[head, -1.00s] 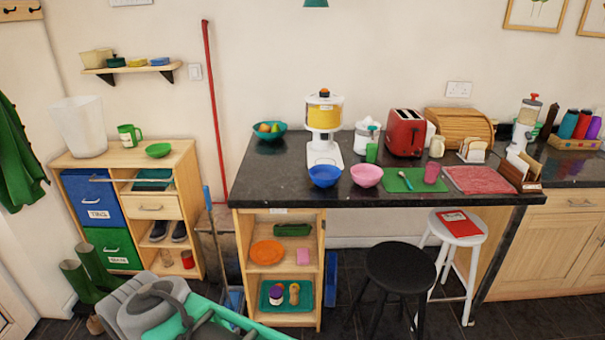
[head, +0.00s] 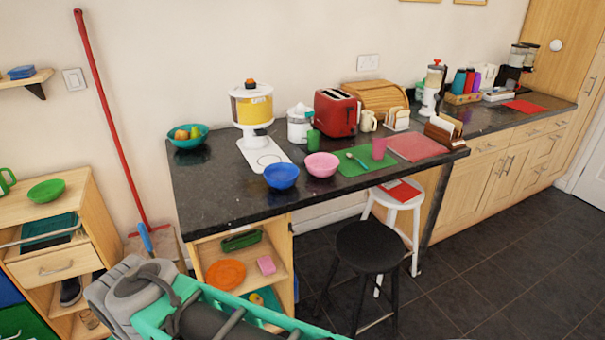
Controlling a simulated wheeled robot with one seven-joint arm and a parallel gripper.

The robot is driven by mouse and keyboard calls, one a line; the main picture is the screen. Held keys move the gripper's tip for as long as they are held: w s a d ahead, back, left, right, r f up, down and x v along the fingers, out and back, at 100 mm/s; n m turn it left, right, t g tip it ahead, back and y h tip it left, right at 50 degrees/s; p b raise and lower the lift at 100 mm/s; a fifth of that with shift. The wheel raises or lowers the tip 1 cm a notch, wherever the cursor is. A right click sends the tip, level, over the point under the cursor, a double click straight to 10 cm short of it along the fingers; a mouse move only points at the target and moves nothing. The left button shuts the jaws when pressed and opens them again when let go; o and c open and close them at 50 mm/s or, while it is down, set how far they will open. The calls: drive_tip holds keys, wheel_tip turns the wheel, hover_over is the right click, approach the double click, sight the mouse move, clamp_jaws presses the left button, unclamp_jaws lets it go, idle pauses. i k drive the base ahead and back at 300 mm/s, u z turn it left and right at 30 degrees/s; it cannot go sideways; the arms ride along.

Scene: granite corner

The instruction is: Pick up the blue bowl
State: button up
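The blue bowl (head: 281,177) stands upright near the front edge of the dark granite counter (head: 215,200). It looks empty. The pink bowl (head: 322,165) is close beside it on the right. The white base of a cereal dispenser (head: 252,108) is just behind it. My arm shows folded at the lower left, well below and in front of the counter, apart from the bowl. I cannot make out my gripper's fingers in this view.
A teal fruit bowl (head: 188,137) stands at the counter's left. A green mat (head: 362,168) with a spoon and pink cup, a red toaster (head: 337,113) and a green cup (head: 313,140) are to the right. A black stool (head: 370,247) stands in front. The counter's front left is clear.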

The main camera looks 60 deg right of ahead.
sight(281, 175)
drive_tip(key=z, duration=0.7)
drive_tip(key=i, duration=0.7)
drive_tip(key=z, duration=0.8)
drive_tip(key=i, duration=0.5)
drive_tip(key=u, duration=0.1)
